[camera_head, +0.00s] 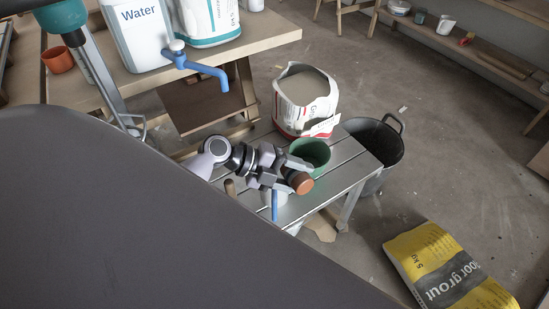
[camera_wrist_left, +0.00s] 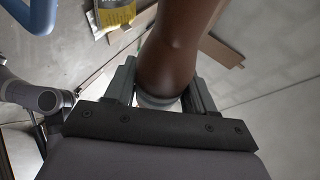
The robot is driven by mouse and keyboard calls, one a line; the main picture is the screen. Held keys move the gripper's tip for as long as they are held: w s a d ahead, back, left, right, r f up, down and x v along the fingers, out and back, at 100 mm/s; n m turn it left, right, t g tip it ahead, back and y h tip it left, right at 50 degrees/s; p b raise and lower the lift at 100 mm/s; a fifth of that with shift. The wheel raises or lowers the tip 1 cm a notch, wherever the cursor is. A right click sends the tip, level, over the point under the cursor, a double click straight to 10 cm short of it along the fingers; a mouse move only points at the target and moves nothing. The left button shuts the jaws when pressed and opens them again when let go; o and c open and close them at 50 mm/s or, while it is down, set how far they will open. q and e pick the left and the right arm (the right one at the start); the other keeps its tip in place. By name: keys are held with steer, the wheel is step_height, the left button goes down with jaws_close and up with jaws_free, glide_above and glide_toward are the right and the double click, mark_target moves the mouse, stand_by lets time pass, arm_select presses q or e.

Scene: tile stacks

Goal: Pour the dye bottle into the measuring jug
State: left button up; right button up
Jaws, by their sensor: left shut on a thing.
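My left gripper (camera_head: 290,176) is shut on a brown bottle (camera_head: 300,183), over the slatted metal bench. In the left wrist view the same bottle (camera_wrist_left: 178,45) is large and sits between the two jaws, with a pale ring at its near end. A pale vessel (camera_head: 275,199) with a blue strip shows just below the gripper. It is mostly hidden, and I cannot tell whether it is the measuring jug. I see no liquid coming from the bottle. My right gripper is not in view.
A green pot (camera_head: 318,150) stands close behind the bottle on the bench (camera_head: 352,165). An open white-and-red bag (camera_head: 305,95) is behind it. A black bucket (camera_head: 375,150) and a yellow grout bag (camera_head: 440,265) are on the floor. A blue tap (camera_head: 205,70) juts from the water container.

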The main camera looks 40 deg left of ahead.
arm_select(q)
steer(key=shift+w+a+f+b, duration=0.1)
steer(key=shift+f+b, duration=0.15)
steer(key=shift+b, duration=0.65)
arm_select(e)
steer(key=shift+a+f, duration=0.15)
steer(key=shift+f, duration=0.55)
arm_select(q)
steer(key=shift+f+n+h+b, duration=0.15)
steer(key=shift+n+h+b, duration=0.15)
steer(key=shift+b, duration=0.15)
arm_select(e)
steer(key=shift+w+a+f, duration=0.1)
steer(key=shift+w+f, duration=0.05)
arm_select(q)
steer(key=shift+a+f+n+h+b, duration=0.15)
steer(key=shift+f+n+h+b, duration=0.3)
steer(key=shift+b, duration=0.8)
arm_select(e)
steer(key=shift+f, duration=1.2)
arm_select(q)
steer(key=shift+w+a+r+n+h+b, duration=0.2)
steer(key=shift+a+r+n+h+b, duration=0.25)
steer(key=shift+b, duration=0.6)
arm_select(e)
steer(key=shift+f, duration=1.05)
